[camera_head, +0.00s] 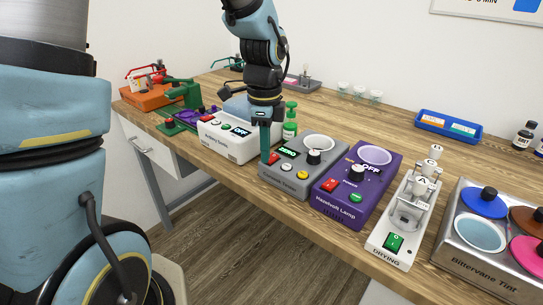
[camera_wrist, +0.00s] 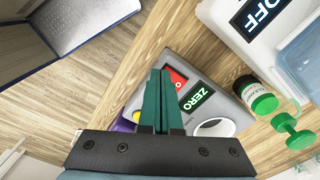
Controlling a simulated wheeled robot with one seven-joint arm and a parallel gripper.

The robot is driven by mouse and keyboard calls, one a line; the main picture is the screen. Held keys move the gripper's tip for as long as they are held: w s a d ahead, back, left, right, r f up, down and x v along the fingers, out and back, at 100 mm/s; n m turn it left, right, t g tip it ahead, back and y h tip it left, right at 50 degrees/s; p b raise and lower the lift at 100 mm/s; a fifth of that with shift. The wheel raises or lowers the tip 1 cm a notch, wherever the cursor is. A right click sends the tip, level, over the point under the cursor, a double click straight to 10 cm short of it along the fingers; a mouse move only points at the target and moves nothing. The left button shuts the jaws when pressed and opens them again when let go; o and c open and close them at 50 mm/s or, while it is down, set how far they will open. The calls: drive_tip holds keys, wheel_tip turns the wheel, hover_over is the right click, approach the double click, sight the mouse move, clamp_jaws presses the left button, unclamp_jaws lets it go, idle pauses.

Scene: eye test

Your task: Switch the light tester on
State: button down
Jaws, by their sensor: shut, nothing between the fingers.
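The grey tester box (camera_head: 268,185) stands on the wooden table, between a white device and a purple lamp box. Its lit display (camera_head: 287,152) reads ZERO in green. It has a red button (camera_head: 273,159) at its left, a white and a yellow button, a black knob (camera_head: 314,157) and a pale disc. My gripper (camera_head: 265,160) points down at the box's left end, close to the red button. In the wrist view my shut, empty green fingers (camera_wrist: 161,72) lie beside the red button (camera_wrist: 179,79) and cover part of the box. Whether they touch it, I cannot tell.
The white device (camera_head: 235,146) with an OFF display is close on the left. The purple lamp box (camera_head: 375,189), showing OFF, is close on the right, then a white drying stand (camera_head: 392,247). A green-capped bottle (camera_head: 290,128) stands behind my gripper. The back of the table is partly clear.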

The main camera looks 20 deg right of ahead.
sight(266, 165)
wheel_tip(266, 165, up, 7)
drive_tip(key=p, duration=0.6)
drive_tip(key=shift+f, duration=0.15)
drive_tip(key=w+a+n+t, duration=0.1)
drive_tip(key=a+n, duration=2.2)
drive_tip(key=a, duration=0.2)
drive_tip(key=shift+w+a+r+t, duration=0.2)
drive_tip(key=shift+r+t, duration=0.1)
drive_tip(key=shift+r, duration=0.15)
